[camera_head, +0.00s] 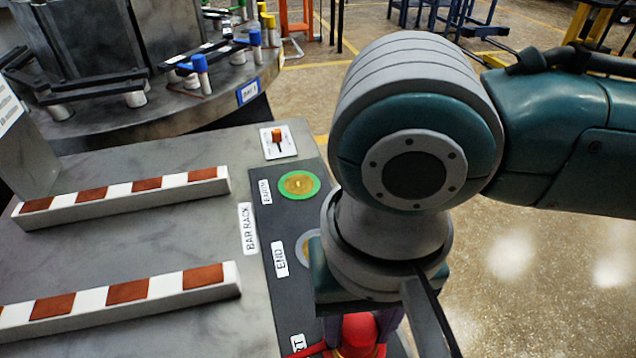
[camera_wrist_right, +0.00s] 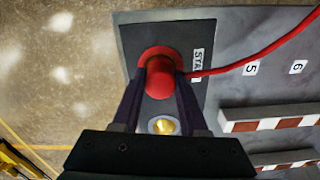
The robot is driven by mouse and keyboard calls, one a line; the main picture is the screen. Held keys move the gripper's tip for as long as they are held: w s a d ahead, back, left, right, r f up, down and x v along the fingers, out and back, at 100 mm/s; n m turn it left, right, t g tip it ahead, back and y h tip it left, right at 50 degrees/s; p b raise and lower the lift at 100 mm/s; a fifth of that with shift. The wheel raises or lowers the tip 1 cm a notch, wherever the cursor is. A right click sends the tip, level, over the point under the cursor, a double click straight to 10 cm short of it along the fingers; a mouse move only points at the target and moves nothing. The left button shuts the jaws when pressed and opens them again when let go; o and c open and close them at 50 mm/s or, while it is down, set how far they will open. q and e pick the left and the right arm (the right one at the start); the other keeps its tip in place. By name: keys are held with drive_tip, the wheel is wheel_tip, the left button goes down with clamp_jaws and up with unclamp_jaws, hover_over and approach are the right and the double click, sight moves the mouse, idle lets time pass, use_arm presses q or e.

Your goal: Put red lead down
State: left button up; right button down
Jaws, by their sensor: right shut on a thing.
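The red lead (camera_head: 359,336) shows at the bottom edge of the head view, under my right wrist. In the wrist view, the red lead (camera_wrist_right: 158,78) sits between the dark fingers of my right gripper (camera_wrist_right: 161,84), which is shut on it. The lead's red plug is over a red ring on the dark panel (camera_wrist_right: 135,38), beside the START label (camera_wrist_right: 198,66). Whether the plug touches the panel I cannot tell. Its red cable runs off to the upper right. My left gripper is not in view.
The green-ringed EARTH terminal (camera_head: 299,185) and the partly hidden END terminal (camera_head: 306,246) lie along the panel in the head view. Two red-and-white striped bars (camera_head: 125,198) (camera_head: 120,300) stand on the grey table. A small orange-handled switch (camera_head: 278,140) is at the far corner.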

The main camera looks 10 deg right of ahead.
sight(358, 325)
drive_tip(key=shift+f, duration=0.1)
drive_tip(key=shift+c, duration=2.2)
unclamp_jaws()
wheel_tip(358, 325, up, 12)
drive_tip(key=p, duration=0.4)
drive_tip(key=s+a+f+n+t+y, duration=0.1)
drive_tip(key=s+a+n+t+y, duration=0.1)
drive_tip(key=s+a+n+y, duration=0.15)
drive_tip(key=s+d+f+h, duration=0.1)
drive_tip(key=s+d, duration=0.1)
drive_tip(key=d, duration=0.5)
drive_tip(key=s+d+f+t+h, duration=0.1)
drive_tip(key=s+d+f+h, duration=0.1)
drive_tip(key=d, duration=0.5)
drive_tip(key=shift+s+f+t, duration=0.3)
drive_tip(key=shift+s, duration=0.05)
